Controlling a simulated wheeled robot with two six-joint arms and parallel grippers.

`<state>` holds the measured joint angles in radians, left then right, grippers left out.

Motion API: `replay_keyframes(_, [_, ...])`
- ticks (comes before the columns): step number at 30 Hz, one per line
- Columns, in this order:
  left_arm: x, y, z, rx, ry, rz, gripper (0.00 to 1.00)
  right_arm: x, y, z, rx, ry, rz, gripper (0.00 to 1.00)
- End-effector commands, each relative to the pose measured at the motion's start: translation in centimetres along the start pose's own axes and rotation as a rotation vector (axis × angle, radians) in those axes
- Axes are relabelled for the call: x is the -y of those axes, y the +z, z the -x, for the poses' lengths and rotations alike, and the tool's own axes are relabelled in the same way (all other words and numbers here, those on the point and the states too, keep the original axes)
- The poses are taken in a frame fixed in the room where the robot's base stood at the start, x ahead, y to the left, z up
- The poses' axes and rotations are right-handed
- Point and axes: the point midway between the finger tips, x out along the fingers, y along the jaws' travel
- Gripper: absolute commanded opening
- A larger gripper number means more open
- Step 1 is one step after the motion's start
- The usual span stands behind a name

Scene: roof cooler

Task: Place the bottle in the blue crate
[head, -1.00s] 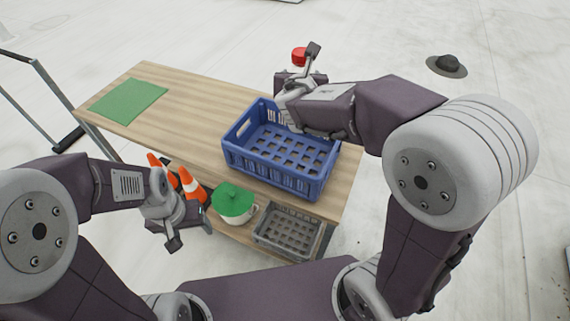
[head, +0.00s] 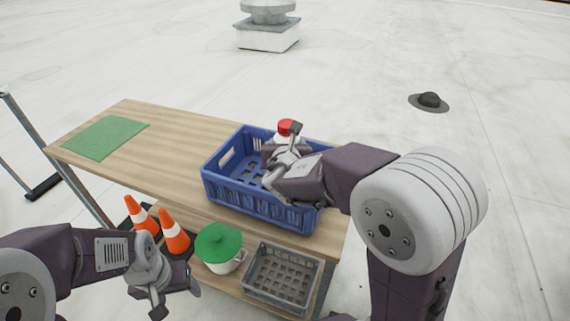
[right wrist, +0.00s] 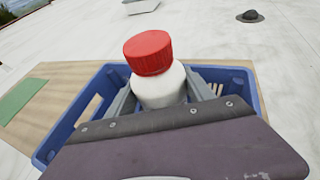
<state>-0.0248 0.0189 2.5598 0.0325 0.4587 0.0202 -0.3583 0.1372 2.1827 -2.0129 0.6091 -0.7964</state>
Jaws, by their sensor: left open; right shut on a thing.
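The bottle, white with a red cap (head: 286,127), is in my right gripper (head: 284,150), which is shut on it. In the right wrist view the bottle (right wrist: 158,88) stands about upright between the fingers, cap up; its lower part is hidden. The blue crate (head: 225,190) stands on the wooden table, and its walls show around the bottle in the right wrist view (right wrist: 75,115). The bottle is over or inside the crate; its height above the crate floor cannot be told. My left gripper (head: 175,300) is open and empty at the lower left, in front of the cones.
The wooden table (head: 165,130) has a green mat (head: 105,137) at its left end. On a lower shelf are two orange cones (head: 173,232), a white pot with a green lid (head: 218,243) and a grey crate (head: 283,278). The tabletop between mat and blue crate is clear.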

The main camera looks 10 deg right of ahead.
Motion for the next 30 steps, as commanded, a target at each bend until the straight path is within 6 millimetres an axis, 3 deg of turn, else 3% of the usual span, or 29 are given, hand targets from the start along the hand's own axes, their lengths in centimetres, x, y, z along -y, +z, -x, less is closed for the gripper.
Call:
replay_keyframes(3, [0.0,0.2,-1.8,0.000,0.000,0.000,0.67,0.0,-3.0,-1.2,-0.006,0.000,0.004,0.20])
replay_keyframes(6, [0.1,0.3,-2.3,0.000,0.000,0.000,0.67,0.0,-4.2,-1.7,-0.004,0.000,0.003,0.20])
replay_keyframes(17, [0.1,0.3,-2.5,0.000,0.000,0.000,0.67,0.0,-4.5,-1.8,-0.003,0.001,0.000,0.20])
replay_keyframes(18, [0.1,0.3,-2.4,0.000,0.000,0.000,0.67,0.0,-4.5,-1.8,-0.003,0.001,0.000,0.66])
replay_keyframes(20, [0.1,0.3,-2.4,0.000,0.000,0.000,0.67,0.0,-4.4,-1.8,-0.003,0.000,0.000,0.83])
replay_keyframes(30, [0.0,0.2,-2.1,0.000,0.000,0.000,0.67,0.0,-4.1,-1.7,-0.002,0.000,0.000,0.83])
